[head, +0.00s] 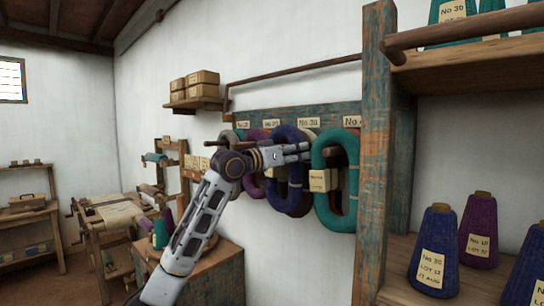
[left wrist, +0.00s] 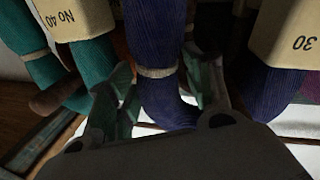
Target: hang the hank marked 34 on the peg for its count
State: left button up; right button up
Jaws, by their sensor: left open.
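My left gripper (head: 304,152) is open in front of the hanging hanks, below the No 30 board label (head: 308,122). In the left wrist view, its fingers (left wrist: 160,98) stand on either side of a dark blue strand (left wrist: 160,45) with a pale tie; contact cannot be told. To its left is a teal hank (left wrist: 90,62) with a tag reading No 40. To its right is a dark blue hank (left wrist: 270,92) with an upside-down tag (left wrist: 285,35) reading 30. No tag reading 34 is legible. A wooden peg (head: 331,148) shows beside the teal hank (head: 338,205). My right gripper is not in view.
A painted post (head: 375,150) stands right of the hanks, with shelves (head: 400,283) of labelled yarn cones beyond. A small shelf (head: 194,104) of boxes is above left. A wooden chest (head: 222,275) stands below left. Hanks hang close together.

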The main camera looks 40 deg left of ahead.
pick_arm(q)
jog(key=shift+o, duration=0.4)
jog(key=a, duration=0.1)
jog(key=s+a+f, duration=0.1)
jog(key=s+a, duration=0.1)
jog(key=shift+a+f, duration=0.1)
jog(key=shift+f, duration=0.3)
jog(key=s+r, duration=0.1)
jog(key=s, duration=0.8)
jog(key=shift+r, duration=0.25)
jog(key=shift+s, duration=0.2)
jog(key=shift+w+f, duration=0.1)
jog(key=shift+w, duration=0.05)
